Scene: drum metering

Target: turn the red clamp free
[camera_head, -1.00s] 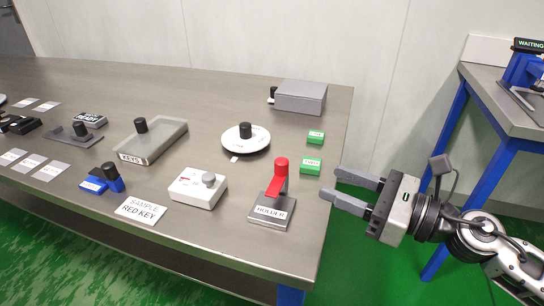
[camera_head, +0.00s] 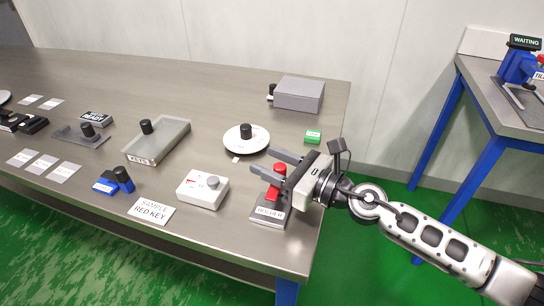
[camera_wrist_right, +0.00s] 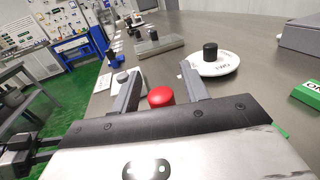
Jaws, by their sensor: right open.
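The red clamp (camera_head: 273,192) stands upright on the grey holder (camera_head: 266,213) near the table's right front corner. Its round red knob also shows in the right wrist view (camera_wrist_right: 161,96). My right gripper (camera_head: 261,162) is open, with its fingers reaching left over the table at the clamp. In the right wrist view the knob sits between the two spread fingers, close to the palm, with a gap on each side. The lower part of the clamp is partly hidden by a finger in the head view. My left gripper is not in view.
A white box with a grey knob (camera_head: 203,190) stands just left of the holder. A white round dish with a black knob (camera_head: 246,138) lies behind. A green block (camera_head: 313,136) and a grey box (camera_head: 298,94) stand farther back.

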